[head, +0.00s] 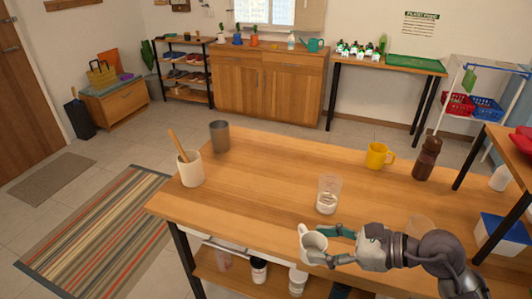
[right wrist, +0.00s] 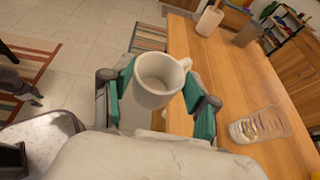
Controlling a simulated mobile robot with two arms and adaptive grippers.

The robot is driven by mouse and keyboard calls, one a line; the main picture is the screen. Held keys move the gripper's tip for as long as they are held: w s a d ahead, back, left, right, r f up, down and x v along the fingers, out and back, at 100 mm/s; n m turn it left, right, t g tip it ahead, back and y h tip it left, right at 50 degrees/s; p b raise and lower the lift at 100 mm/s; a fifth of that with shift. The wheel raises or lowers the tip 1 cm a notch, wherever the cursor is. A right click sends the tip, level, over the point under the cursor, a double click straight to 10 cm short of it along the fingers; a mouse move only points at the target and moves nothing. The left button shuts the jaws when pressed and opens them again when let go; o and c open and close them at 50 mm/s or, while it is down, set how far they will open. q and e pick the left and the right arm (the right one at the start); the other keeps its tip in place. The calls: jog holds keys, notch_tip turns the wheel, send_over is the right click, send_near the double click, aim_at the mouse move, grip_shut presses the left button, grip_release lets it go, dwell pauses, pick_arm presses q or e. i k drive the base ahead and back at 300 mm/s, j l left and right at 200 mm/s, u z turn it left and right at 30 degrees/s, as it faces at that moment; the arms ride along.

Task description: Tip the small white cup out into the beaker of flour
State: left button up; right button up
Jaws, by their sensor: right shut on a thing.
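The small white cup (head: 314,245) is in my right gripper (head: 335,243), which is shut on it near the table's front edge in the head view. In the right wrist view the cup (right wrist: 157,84) sits between the green fingers of the gripper (right wrist: 160,98), its mouth facing the camera and its handle at the upper right. I see only pale inner wall in it. The cup looks close to upright. The clear beaker (head: 328,195) stands on the table beyond the cup, with white flour low inside. It also shows in the right wrist view (right wrist: 258,125). My left gripper is not clearly seen.
A yellow mug (head: 378,155) and a brown mill (head: 427,158) stand at the table's far right. A cream crock (head: 190,170) with a wooden tool and a grey tumbler (head: 220,136) stand at the left. The middle of the wooden table (head: 265,180) is clear.

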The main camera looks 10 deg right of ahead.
aim_at(330, 184)
jog(key=j+z, duration=0.3)
jog(key=j, duration=0.2)
jog(key=i+j+z, duration=0.1)
jog(key=j+z, duration=0.2)
jog(key=j, duration=0.25)
jog(key=i+j, duration=0.3)
jog(key=i, duration=0.1)
